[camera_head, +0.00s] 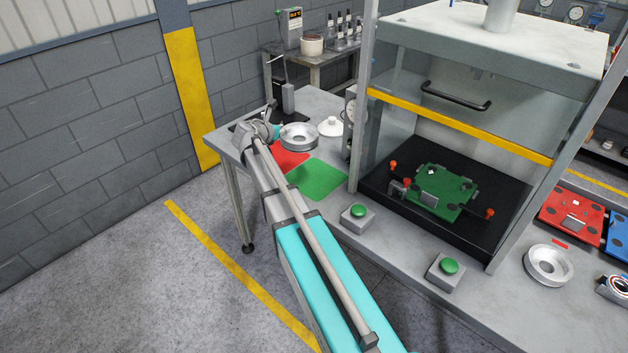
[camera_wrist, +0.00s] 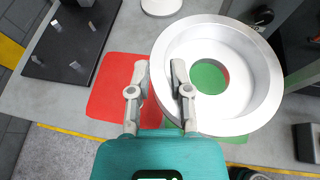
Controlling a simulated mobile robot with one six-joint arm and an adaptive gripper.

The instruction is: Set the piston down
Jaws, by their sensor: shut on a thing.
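The piston (camera_wrist: 262,70), a silver ring-shaped part with a wide central hole, is held at its left rim by my gripper (camera_wrist: 160,70) in the wrist view. One finger is outside the rim and the other inside it. The piston (camera_head: 299,137) also shows in the head view, above the far left part of the bench. A red mat (camera_wrist: 108,88) lies below and left of it, and green shows through its hole. The green mat (camera_head: 318,179) is beside the red one in the head view. The gap beneath the piston cannot be judged.
A black plate with metal pegs (camera_wrist: 70,40) lies left of the red mat. A white domed part (camera_head: 331,126) is close behind the piston. The press frame (camera_head: 365,95) stands to the right. Two green-button boxes (camera_head: 357,219) sit along the bench front. Another silver ring (camera_head: 549,264) is at far right.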

